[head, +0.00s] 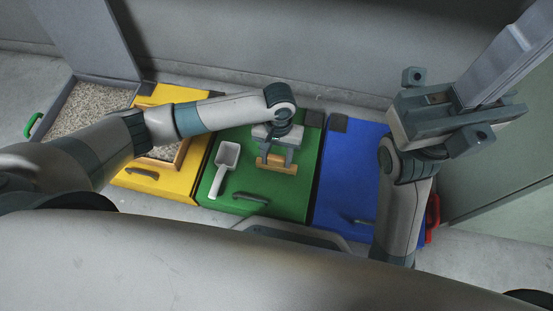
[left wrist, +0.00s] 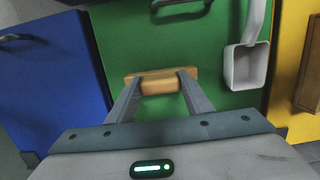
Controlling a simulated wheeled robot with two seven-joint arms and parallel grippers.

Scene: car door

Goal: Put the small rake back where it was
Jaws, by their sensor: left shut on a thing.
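A short tan wooden bar (head: 287,169), which looks like the small rake, is at the green lid (head: 245,200). My left gripper (head: 277,160) is shut on it. In the left wrist view the bar (left wrist: 160,87) lies crosswise between the fingertips, over the green surface. I cannot tell whether it touches the lid, and no rake teeth show. On the yellow lid (head: 180,187) a wood-framed tray (head: 176,161) of gravel is partly hidden by my left arm. My right gripper (head: 500,62) points up and right, away from the lids; its fingertips are not clear.
A white scoop (head: 225,165) lies on the green lid, left of the bar. The blue lid (head: 340,170) stands to the right, partly behind my right arm. An open gravel bin (head: 95,108) is at far left. A wall (head: 250,40) runs behind the bins.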

